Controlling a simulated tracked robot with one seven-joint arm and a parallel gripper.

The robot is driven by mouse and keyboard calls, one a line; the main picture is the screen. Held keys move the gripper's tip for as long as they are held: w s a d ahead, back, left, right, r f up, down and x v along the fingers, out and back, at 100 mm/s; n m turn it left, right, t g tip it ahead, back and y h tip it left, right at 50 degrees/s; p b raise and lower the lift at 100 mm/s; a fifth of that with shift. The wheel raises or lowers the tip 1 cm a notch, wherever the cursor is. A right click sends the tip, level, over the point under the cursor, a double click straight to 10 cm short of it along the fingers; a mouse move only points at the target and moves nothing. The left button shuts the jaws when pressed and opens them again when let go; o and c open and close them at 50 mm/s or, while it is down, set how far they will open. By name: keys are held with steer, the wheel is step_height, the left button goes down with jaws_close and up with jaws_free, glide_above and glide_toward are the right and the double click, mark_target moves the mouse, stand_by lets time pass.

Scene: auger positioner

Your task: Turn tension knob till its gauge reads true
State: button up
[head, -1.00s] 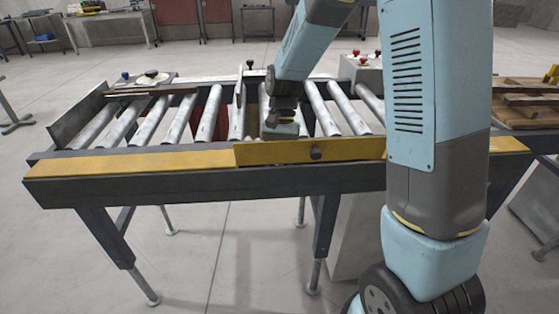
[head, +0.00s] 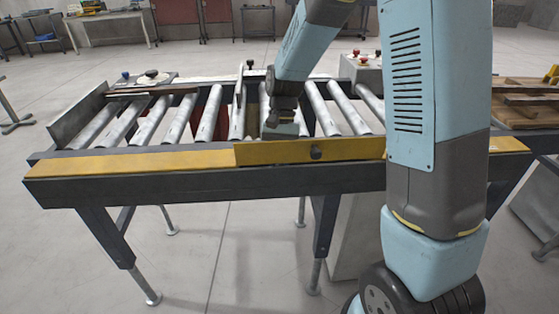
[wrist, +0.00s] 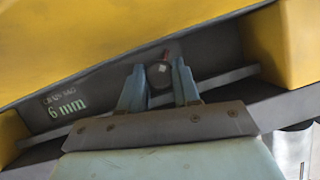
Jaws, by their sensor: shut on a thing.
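In the wrist view, a small dark round knob (wrist: 159,74) sits in a recess between yellow panels, with a reddish mark at its upper edge. My gripper (wrist: 160,80) has its two blue fingers on either side of the knob, shut on it. A dark plate (wrist: 66,104) to the left carries pale lettering, a small line that looks like "chain sag" and a larger "6 mm" below. No gauge needle or dial shows clearly. In the head view my gripper (head: 280,130) reaches down into the roller bed behind the yellow guard; the gripped knob is hidden there.
A grey box with red knobs (head: 363,60) stands behind. A wooden pallet (head: 525,115) is at the right. Yellow walls (wrist: 285,40) flank the fingers closely.

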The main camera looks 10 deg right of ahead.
steer(key=shift+a+n, duration=0.1)
steer(key=shift+n, duration=0.2)
steer(key=n+h, duration=0.1)
steer(key=n, duration=0.2)
steer(key=shift+a+h, duration=0.1)
steer(key=shift+h, duration=0.2)
steer(key=shift+a+n+h, duration=0.1)
steer(key=shift+n+h, duration=0.4)
steer(key=shift+n, duration=1.2)
steer(key=o, duration=1)
steer(key=shift+o, duration=0.2)
